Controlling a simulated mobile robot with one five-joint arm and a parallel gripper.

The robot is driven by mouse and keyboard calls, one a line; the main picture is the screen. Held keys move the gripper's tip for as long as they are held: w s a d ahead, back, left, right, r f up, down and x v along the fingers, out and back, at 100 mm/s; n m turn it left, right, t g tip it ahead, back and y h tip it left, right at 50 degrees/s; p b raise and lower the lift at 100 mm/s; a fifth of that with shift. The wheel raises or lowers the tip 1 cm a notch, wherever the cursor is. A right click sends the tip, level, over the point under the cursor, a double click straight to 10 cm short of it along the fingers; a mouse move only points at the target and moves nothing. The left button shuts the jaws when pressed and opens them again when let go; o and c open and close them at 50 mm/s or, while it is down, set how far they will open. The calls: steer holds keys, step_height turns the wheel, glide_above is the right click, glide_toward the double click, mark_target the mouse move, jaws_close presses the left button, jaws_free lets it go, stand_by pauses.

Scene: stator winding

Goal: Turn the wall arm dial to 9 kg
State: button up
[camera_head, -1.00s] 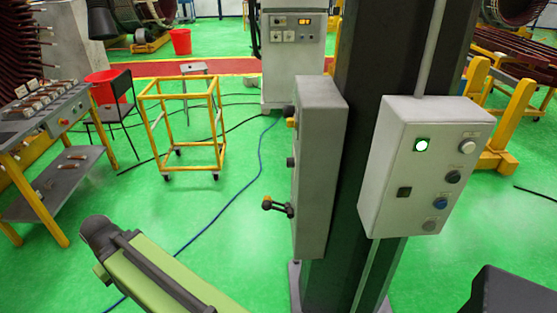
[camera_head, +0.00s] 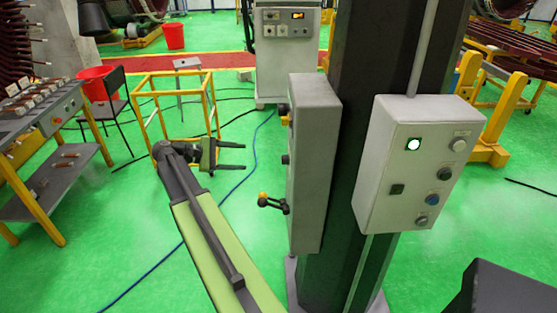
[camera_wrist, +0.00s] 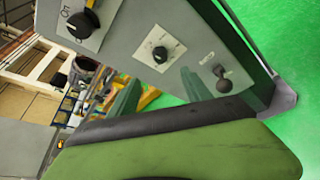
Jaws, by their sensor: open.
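A grey control box (camera_head: 318,170) is fixed to the left side of the dark column, with small dark knobs on its narrow left face. In the wrist view my gripper (camera_wrist: 159,77) shows below the middle knob.
A second light-grey box (camera_head: 420,165) with a lit green button is on the column's right side. The dark column (camera_head: 375,90) stands right of my arm. A yellow frame cart (camera_head: 175,105) and a workbench (camera_head: 40,130) are at left.

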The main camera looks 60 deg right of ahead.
mark_target(285, 160)
steer(key=b+x, duration=0.4)
steer(key=x, duration=1.1)
steer(key=shift+f, duration=0.15)
steer(key=shift+s, duration=0.1)
jaws_close()
steer(key=shift+d, duration=0.15)
